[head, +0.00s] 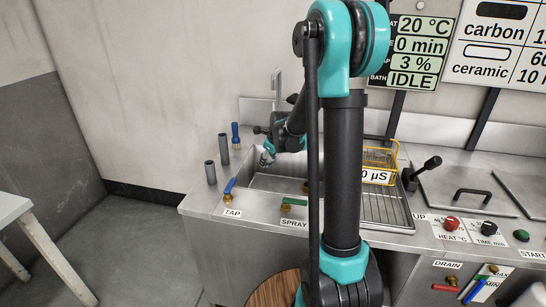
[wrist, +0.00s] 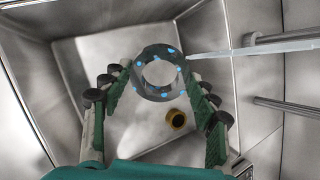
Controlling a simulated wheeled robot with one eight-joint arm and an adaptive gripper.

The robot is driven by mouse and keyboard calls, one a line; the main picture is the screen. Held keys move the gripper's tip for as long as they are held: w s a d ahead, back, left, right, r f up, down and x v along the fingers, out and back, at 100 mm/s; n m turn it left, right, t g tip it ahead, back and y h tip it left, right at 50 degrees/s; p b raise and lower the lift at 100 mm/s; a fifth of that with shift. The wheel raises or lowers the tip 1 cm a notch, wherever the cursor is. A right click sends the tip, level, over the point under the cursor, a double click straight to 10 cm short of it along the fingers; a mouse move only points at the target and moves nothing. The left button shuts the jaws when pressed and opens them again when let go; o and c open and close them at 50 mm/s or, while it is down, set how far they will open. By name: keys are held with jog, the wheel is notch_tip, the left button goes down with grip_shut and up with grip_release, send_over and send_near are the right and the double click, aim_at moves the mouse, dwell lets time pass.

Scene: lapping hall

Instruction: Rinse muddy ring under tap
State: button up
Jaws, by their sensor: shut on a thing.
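My gripper (wrist: 157,90) is shut on a grey metal ring (wrist: 146,87), held between the green finger pads over the sink. Several light-blue spots show on the ring's face. A pale streak (wrist: 245,50), which looks like water, runs from the right edge to the ring's upper right edge in the wrist view. In the head view my gripper (head: 267,157) is low over the sink basin (head: 262,183); the ring is too small to make out there. The tall grey tap (head: 276,88) stands behind the basin. A blue lever (head: 229,186) sits above the TAP label.
A green lever (head: 293,201) sits by the SPRAY label. A yellow wire basket (head: 380,157) stands at the drain rack (head: 388,209) on the right. Grey tubes (head: 210,172) and a blue-topped brush (head: 235,135) stand at the left. A brass drain fitting (wrist: 176,119) is on the basin floor.

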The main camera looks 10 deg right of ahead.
notch_tip(320, 180, up, 10)
dwell(1.0)
dwell(0.3)
